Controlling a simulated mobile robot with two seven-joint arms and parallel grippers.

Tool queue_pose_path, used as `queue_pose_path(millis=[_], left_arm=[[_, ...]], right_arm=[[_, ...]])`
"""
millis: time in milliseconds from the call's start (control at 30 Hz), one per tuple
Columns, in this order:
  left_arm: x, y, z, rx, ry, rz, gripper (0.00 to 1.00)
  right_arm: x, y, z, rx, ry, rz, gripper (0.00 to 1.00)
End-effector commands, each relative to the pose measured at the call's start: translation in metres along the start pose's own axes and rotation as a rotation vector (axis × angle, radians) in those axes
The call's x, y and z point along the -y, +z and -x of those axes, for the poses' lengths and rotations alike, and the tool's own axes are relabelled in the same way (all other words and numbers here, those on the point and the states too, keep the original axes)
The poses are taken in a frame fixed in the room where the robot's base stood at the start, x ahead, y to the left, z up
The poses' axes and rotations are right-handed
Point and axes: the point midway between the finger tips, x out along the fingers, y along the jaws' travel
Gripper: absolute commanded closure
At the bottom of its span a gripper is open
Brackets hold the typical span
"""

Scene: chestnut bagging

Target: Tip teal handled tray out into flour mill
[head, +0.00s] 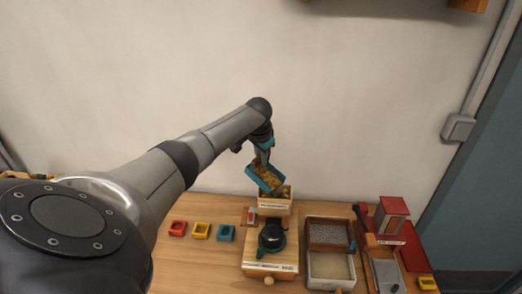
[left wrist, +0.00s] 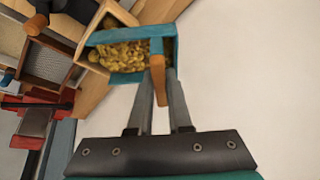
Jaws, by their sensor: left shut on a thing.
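My left gripper (head: 264,152) is shut on the handle of the teal tray (head: 260,183), high over the back of the table. In the left wrist view the gripper (left wrist: 160,85) has its two fingers on either side of the orange-brown handle (left wrist: 158,84). The tray (left wrist: 120,76) holds many yellow-brown pieces. In the head view it is tilted, its lower end down at the wooden hopper of the flour mill (head: 272,207). Similar pieces show in the hopper. Whether tray and hopper touch, I cannot tell. My right gripper is not in view.
Small red (head: 178,229), yellow (head: 201,231) and teal (head: 226,233) boxes stand left of the mill. A framed sieve (head: 330,220) and a red-topped device (head: 391,210) stand to its right. The wall (head: 150,80) rises behind the table.

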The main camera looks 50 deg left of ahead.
Motion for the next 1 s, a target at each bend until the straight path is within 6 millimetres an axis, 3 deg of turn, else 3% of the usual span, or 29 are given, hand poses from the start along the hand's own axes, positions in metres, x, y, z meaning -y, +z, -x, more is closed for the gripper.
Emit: queue_pose_path(millis=[167,600,1000], left_arm=[[-0.014,-0.004,0.009,-0.005,-0.134,-0.049,1.00],[-0.047,-0.009,0.027,-0.004,-0.468,-0.147,1.00],[-0.056,-0.010,0.032,-0.003,-0.573,-0.176,1.00]], right_arm=[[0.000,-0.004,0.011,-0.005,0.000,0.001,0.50],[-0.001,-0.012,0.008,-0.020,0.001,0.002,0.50],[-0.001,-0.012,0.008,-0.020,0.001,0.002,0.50]])
